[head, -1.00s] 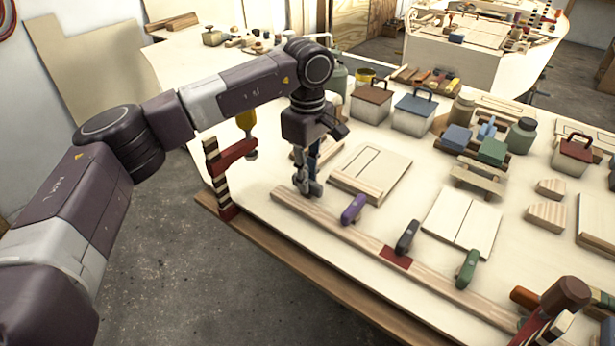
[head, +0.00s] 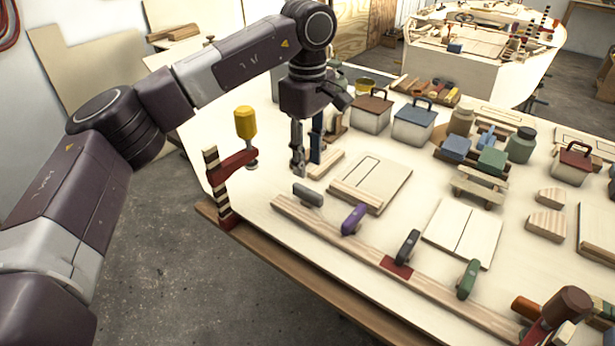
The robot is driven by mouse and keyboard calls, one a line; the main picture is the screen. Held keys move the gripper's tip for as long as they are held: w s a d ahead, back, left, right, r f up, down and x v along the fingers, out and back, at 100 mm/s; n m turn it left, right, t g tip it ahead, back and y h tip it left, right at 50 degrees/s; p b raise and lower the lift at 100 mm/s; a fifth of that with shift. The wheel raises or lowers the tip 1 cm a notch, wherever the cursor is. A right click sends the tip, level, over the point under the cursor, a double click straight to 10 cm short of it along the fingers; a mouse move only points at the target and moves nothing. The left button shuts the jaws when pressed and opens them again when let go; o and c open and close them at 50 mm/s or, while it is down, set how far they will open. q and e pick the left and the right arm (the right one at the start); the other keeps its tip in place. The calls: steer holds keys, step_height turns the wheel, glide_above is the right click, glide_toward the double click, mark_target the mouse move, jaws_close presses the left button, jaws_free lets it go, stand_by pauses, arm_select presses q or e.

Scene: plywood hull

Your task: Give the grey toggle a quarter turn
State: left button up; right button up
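The grey toggle (head: 308,194) sits at the left end of a long wooden strip (head: 340,233) near the table's front edge. It lies roughly along the strip, while the purple toggle (head: 354,219), black toggle (head: 407,246) and green toggle (head: 468,279) point across it. My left gripper (head: 299,170) points down, just above and behind the grey toggle, apart from it. Its fingers show nearly edge-on, so I cannot tell their opening; nothing shows held in them. My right gripper is out of view.
A red clamp (head: 236,160) with a yellow handle stands left of the gripper. A blue upright piece (head: 317,138) is close on its right. A wooden panel (head: 375,182) lies to the right, with lidded boxes (head: 412,124) behind.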

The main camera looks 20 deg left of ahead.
arm_select(q)
step_height(320, 180, up, 4)
steer(key=shift+r, duration=0.1)
stand_by(0.4)
